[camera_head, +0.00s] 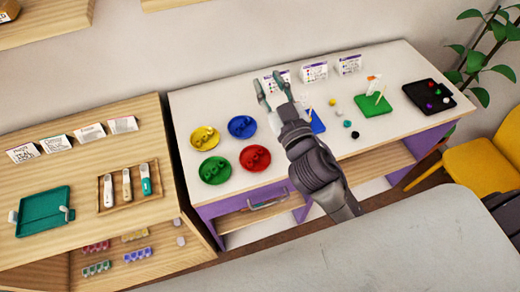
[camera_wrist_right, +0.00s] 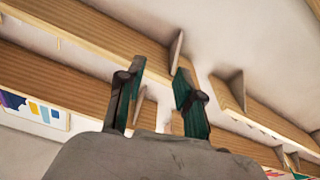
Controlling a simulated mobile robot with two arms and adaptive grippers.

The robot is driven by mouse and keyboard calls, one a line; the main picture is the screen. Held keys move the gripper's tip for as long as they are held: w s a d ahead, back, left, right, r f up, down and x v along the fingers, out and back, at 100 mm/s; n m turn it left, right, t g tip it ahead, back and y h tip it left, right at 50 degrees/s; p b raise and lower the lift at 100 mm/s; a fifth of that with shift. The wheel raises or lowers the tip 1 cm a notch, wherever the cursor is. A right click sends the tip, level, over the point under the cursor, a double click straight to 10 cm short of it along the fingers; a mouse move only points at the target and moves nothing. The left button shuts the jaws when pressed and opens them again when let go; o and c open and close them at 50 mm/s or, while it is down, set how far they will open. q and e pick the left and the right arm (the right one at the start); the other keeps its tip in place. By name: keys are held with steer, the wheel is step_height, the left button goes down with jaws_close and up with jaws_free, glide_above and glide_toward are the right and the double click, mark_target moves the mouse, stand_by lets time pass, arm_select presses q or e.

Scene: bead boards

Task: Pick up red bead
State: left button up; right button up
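A small reddish bead (camera_head: 431,84) appears to lie on the black board (camera_head: 416,97) at the right end of the white table; its colour is hard to tell at this size. White and purple beads lie near it. My right gripper (camera_head: 268,86) is raised over the middle of the table, well left of the black board. Its fingers are apart and empty. The right wrist view also shows the open fingers (camera_wrist_right: 156,88), facing wooden shelves. My left gripper is not in view.
Yellow, blue, green and red dishes (camera_head: 256,158) stand on the table's left part. A green board (camera_head: 370,104) with a peg and a blue board (camera_head: 318,122) stand mid-table. Several loose beads lie between them. A yellow chair (camera_head: 480,165) is at the right.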

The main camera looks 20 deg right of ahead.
steer(key=s+a+r+n+g+y, duration=0.2)
steer(key=a+r+n+y, duration=0.3)
steer(key=a+n+y, duration=0.25)
steer(key=s+a+r+n+g+y, duration=0.15)
steer(key=a+r+n+y, duration=0.25)
steer(key=a+n+y, duration=0.4)
steer(key=s+a+f+n+g+y, duration=0.2)
steer(key=s+a+f+n+g, duration=0.25)
steer(key=g, duration=0.55)
steer(key=g+h, duration=0.4)
steer(key=h, duration=1.4)
glide_toward(261, 152)
steer(key=f+p, duration=0.2)
steer(key=shift+w+a+f+m, duration=0.25)
steer(key=shift+w+f+m, duration=0.05)
steer(key=shift+w, duration=0.05)
steer(key=shift+w+a+f, duration=0.1)
steer(key=shift+f, duration=0.45)
steer(key=shift+f+p, duration=0.25)
steer(key=shift+p, duration=0.1)
steer(key=f, duration=0.1)
steer(key=f+p, duration=0.1)
steer(key=f, duration=0.1)
steer(key=shift+w+f, duration=0.25)
steer(key=shift+w, duration=0.1)
steer(key=shift+f+p, duration=0.35)
steer(key=shift+f, duration=0.25)
